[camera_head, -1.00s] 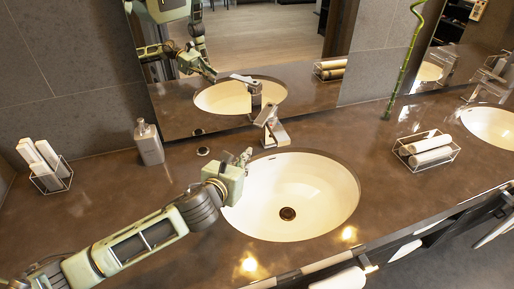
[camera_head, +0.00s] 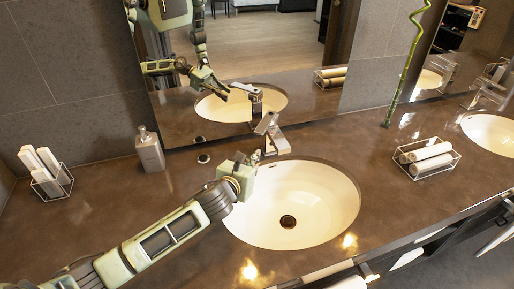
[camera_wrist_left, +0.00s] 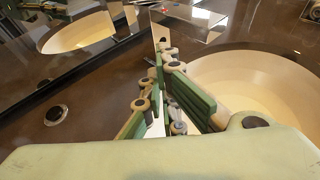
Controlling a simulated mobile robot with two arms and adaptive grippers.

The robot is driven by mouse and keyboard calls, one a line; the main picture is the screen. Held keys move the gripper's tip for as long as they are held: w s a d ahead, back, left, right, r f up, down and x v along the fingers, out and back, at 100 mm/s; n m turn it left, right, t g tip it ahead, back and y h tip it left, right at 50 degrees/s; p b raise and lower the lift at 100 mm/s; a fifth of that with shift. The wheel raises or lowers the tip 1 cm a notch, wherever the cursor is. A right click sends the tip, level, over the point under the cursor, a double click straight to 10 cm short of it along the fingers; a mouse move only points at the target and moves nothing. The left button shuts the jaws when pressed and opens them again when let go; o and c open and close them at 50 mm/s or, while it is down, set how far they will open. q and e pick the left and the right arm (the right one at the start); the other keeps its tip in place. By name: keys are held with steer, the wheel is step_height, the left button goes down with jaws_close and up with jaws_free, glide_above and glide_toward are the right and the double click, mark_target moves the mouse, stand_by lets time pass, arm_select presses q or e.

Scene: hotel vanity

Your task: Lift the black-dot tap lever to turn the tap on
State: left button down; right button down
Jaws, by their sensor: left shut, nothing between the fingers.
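The chrome tap (camera_head: 277,143) stands behind the near sink, with its flat lever (camera_head: 265,123) on top. The tap also shows at the top of the wrist view (camera_wrist_left: 195,22), where a small red mark is visible; I cannot make out a black dot. My left gripper (camera_head: 257,157) is shut and empty, just left of the tap and below its lever. In the wrist view its fingertips (camera_wrist_left: 164,48) meet close to the tap; I cannot tell whether they touch it. No water shows in the sink. My right gripper is not in view.
The white oval sink (camera_head: 335,195) lies right of my left gripper. A soap bottle (camera_head: 150,152) and a wire basket (camera_head: 52,185) stand to the left. A basket of rolled towels (camera_head: 428,158) sits to the right. The mirror (camera_head: 230,60) rises behind the tap.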

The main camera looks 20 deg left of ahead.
arm_select(q)
steer(key=w+r+p, duration=0.2)
steer(key=w+r, duration=0.1)
steer(key=shift+d+p, duration=0.2)
steer(key=shift+p, duration=0.1)
steer(key=shift+w+f, duration=0.1)
